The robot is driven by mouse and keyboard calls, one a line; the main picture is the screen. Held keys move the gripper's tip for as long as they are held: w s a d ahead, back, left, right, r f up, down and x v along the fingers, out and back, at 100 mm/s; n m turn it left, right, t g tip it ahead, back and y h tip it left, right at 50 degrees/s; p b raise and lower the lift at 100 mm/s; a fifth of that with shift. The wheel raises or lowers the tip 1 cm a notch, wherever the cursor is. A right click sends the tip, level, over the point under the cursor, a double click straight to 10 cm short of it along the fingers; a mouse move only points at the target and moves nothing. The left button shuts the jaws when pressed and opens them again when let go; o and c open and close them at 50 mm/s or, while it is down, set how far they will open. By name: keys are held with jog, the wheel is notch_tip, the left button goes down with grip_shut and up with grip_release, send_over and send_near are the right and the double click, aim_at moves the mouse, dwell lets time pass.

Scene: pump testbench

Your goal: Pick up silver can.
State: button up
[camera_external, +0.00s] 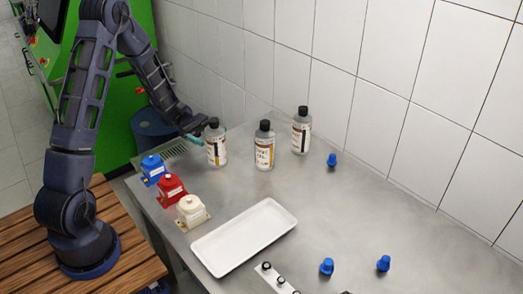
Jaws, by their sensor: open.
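Three grey, silvery bottle-shaped containers with black caps and white-and-orange labels stand upright on the metal bench: a left one (216,147), a middle one (264,148) and a right one (301,133). I cannot tell which of them is the silver can; no other can shows. My gripper (195,139) is open, with teal fingertips beside the left container, at its left side. I cannot tell whether the fingers touch it or reach around it.
On the metal bench (370,220) are blue (153,168), red (171,188) and cream (191,210) pump-like blocks, an empty white tray (243,236), and blue knobs (332,160), (327,266), (384,263). A tiled wall (330,55) borders the back. Bench right of the tray is mostly clear.

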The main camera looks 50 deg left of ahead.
aim_at(221, 141)
jog(key=d, duration=0.3)
jog(key=shift+w+d, duration=0.15)
jog(key=shift+w, duration=0.15)
jog(key=c, duration=1.2)
